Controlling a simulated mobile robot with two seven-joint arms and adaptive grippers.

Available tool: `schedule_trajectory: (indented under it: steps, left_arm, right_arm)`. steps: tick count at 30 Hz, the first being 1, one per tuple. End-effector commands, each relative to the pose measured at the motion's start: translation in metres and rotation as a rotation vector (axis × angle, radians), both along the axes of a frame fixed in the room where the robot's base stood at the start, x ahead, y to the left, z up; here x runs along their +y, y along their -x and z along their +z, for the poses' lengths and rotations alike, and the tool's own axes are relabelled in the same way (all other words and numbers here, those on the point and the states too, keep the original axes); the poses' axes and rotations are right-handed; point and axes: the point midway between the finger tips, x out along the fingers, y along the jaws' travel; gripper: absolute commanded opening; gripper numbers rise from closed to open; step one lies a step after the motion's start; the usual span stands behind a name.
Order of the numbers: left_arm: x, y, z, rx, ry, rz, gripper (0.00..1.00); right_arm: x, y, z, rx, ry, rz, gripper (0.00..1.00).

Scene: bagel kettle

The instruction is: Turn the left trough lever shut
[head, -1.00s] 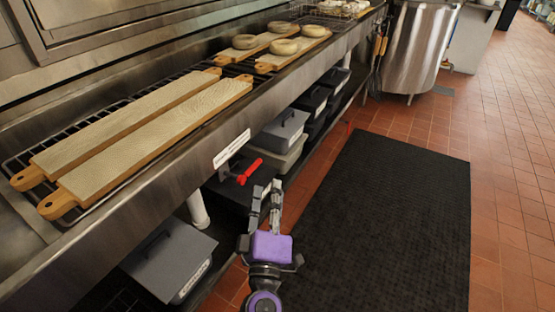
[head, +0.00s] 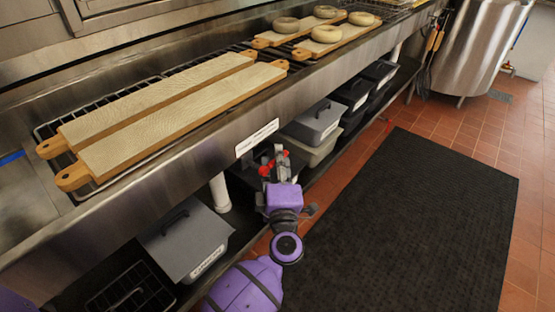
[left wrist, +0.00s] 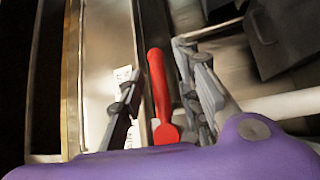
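The red lever (head: 264,171) sits under the front edge of the steel trough (head: 225,140), below a white label. In the head view my left gripper (head: 275,160) is in front of it and hides part of it; red shows on both sides of the fingers. In the left wrist view the lever (left wrist: 158,85) stands lengthwise between the two spread fingers of my left gripper (left wrist: 157,75). The fingers look apart from it, with a gap on each side. My right gripper is not in view.
Two long boards (head: 180,122) lie on the trough's rack, and shorter boards with bagels (head: 327,34) lie farther back. Lidded grey bins (head: 187,243) and black bins stand on the shelf below. A white pipe (head: 221,192) is close by. The black mat (head: 420,215) is clear.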

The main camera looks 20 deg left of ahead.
Motion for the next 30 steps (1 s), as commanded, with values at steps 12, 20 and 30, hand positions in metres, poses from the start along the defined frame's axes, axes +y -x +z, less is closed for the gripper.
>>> schedule_trajectory:
  steps: [12,20,30]
  left_arm:
    - [0.001,-0.002,0.0,0.0,-0.001,0.0,0.16]
    - [0.001,-0.002,0.0,0.0,-0.001,0.0,0.0]
    - [0.001,-0.002,0.001,0.009,-0.003,0.0,0.0]
  right_arm:
    - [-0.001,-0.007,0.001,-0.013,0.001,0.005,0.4]
    - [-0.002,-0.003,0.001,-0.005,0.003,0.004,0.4]
    - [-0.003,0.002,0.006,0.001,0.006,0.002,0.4]
